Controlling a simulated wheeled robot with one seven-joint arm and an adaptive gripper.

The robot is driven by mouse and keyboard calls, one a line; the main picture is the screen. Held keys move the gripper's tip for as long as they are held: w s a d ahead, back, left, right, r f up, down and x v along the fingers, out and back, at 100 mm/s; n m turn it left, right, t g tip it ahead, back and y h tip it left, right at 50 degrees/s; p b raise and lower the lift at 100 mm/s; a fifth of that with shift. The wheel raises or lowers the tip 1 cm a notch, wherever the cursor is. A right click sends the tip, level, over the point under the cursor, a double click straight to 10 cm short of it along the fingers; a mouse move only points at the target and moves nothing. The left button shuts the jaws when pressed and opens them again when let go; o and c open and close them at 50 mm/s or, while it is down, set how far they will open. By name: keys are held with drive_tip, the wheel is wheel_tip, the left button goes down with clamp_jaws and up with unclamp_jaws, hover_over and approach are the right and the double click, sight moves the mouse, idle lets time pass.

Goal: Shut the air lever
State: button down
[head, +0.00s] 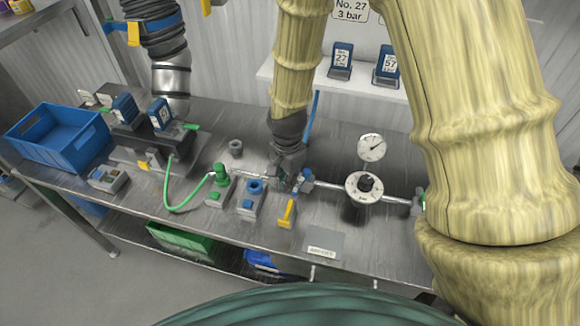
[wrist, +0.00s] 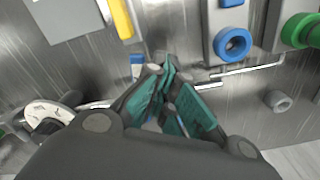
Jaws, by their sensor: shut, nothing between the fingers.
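My gripper (head: 288,172) points down at the bench, shut and empty, beside a small blue valve part (head: 306,181) on the thin metal air pipe (head: 327,187). In the wrist view the teal-padded fingers of my gripper (wrist: 172,92) are together over the pipe line. A blue piece (wrist: 137,66) shows just beyond them. A slim blue bar (head: 312,115) slants up behind my gripper; its lower end is hidden. A yellow lever (head: 287,212) stands on a grey base just in front of the pipe; it also shows in the wrist view (wrist: 122,18). I cannot tell which is the air lever, or whether my gripper touches the valve.
Right along the pipe are a round dial (head: 364,187) and a pressure gauge (head: 372,147). Left are a blue-knobbed block (head: 251,198), a green fitting (head: 221,174) with a green hose (head: 178,210), and a blue crate (head: 60,140). A grey plate (head: 323,243) lies at the front.

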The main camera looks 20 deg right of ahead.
drive_tip(key=shift+s, duration=0.15)
wheel_tip(320, 180, up, 7)
drive_tip(key=p, duration=0.5)
drive_tip(key=shift+a+p, duration=0.2)
drive_tip(key=shift+p, duration=0.2)
drive_tip(key=shift+s+a, duration=0.1)
idle(0.4)
